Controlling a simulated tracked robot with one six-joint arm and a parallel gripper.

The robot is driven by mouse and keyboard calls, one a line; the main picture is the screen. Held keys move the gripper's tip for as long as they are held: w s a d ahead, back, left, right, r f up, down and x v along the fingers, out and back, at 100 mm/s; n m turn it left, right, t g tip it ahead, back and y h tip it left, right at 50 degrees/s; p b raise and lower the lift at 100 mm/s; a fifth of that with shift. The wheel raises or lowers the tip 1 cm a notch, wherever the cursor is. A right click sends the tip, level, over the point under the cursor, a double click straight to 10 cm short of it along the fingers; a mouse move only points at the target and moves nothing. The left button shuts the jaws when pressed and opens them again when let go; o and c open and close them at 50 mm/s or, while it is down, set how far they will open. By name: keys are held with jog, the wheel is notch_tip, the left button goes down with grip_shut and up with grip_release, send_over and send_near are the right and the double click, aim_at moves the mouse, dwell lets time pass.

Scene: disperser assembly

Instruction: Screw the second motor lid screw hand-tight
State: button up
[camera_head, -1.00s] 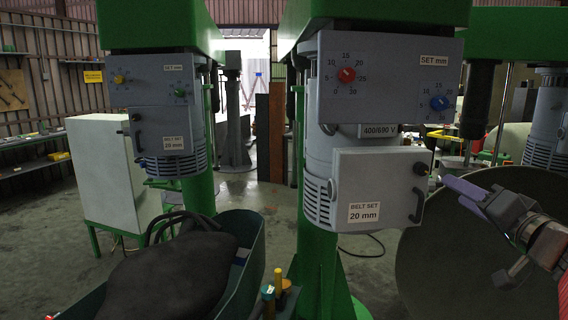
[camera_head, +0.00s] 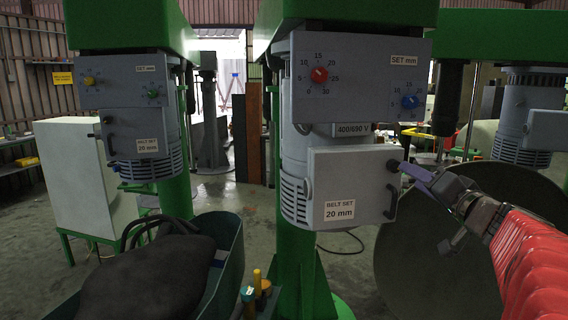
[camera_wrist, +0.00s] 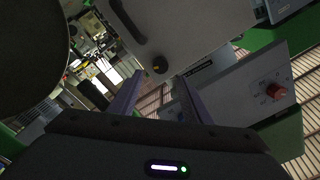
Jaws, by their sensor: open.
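The grey motor lid (camera_head: 340,170), labelled "BELT SET 20 mm", is closed on the middle disperser's motor. A dark round screw (camera_head: 393,165) sits at the lid's upper right edge, above a black handle (camera_head: 390,206). My gripper (camera_head: 404,168) reaches in from the right, with its purple fingers at the screw. In the wrist view the screw (camera_wrist: 160,65) shows just beyond and between the fingertips, with the fingers (camera_wrist: 157,82) apart on either side. I cannot tell whether they touch it. How far the screw is threaded in is hidden.
A control panel (camera_head: 350,75) with red and blue knobs overhangs the lid. A large grey round vessel (camera_head: 400,265) stands behind my arm. A green bin (camera_head: 228,245) with a dark bag stands at lower left. Another disperser (camera_head: 130,115) stands at left.

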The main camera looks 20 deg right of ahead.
aim_at(394, 166)
jog(key=w, duration=0.5)
jog(key=w+d, duration=0.1)
jog(key=w, duration=0.1)
jog(key=shift+w+d, duration=0.1)
jog(key=shift+w, duration=0.05)
jog(key=shift+c, duration=0.4)
jog(key=c, duration=0.9)
jog(key=shift+d, duration=0.2)
jog(key=shift+c, duration=0.3)
jog(key=shift+a, duration=0.1)
